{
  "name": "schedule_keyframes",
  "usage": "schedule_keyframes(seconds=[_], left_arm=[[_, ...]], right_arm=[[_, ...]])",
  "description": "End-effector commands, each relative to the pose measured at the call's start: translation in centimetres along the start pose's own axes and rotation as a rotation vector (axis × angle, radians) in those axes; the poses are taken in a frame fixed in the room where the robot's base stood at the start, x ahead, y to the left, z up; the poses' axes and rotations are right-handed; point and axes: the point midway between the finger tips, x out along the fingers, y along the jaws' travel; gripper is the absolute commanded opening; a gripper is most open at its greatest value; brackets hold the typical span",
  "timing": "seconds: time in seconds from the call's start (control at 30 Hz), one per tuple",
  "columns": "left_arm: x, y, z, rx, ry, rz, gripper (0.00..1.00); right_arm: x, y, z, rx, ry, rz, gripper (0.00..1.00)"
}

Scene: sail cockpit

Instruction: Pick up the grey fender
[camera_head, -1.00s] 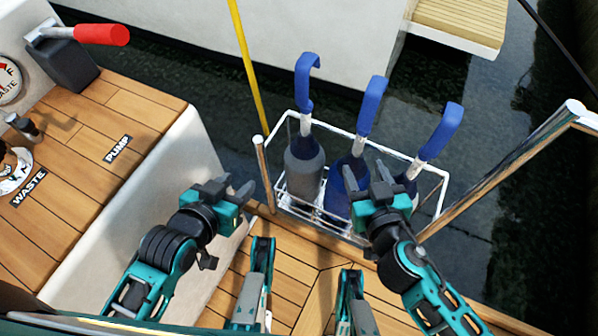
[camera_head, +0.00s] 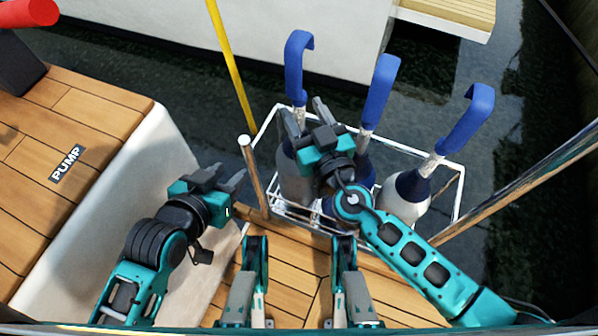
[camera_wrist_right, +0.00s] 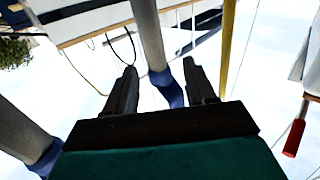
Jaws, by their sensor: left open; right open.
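The grey fender (camera_head: 291,178) stands at the left of the white wire rack in the head view, with a pale rope rising to a blue hooked handle (camera_head: 298,62). My right gripper (camera_head: 305,115) is open at the upper part of this fender, its fingers near the rope below the handle; the hand hides part of the fender. In the right wrist view the open fingers (camera_wrist_right: 160,88) stand on either side of a grey shaft with a blue end (camera_wrist_right: 168,88); contact cannot be told. My left gripper (camera_head: 228,176) is open and empty, left of the rack.
The rack (camera_head: 458,190) also holds a navy fender (camera_head: 363,172), partly hidden by my right arm, and a white fender (camera_head: 405,198). A wooden post (camera_head: 254,175) stands at its left, near a yellow pole (camera_head: 230,62). Dark water lies beyond.

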Motion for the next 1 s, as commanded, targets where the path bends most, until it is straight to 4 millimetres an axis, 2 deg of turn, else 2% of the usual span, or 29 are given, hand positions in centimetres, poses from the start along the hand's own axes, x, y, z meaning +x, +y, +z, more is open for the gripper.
schedule_keyframes(seconds=[0.4,0.7,1.0], left_arm=[[0.1,0.0,0.1,0.000,-0.001,-0.001,0.43],[0.1,-0.1,0.1,0.000,-0.002,-0.001,0.43],[0.1,-0.1,0.1,0.000,-0.002,-0.001,0.43]], right_arm=[[4.8,0.2,1.0,0.000,0.000,0.001,0.55],[5.2,0.2,1.0,0.000,-0.001,0.000,0.54],[5.2,0.2,1.0,-0.001,-0.001,0.001,0.25]])
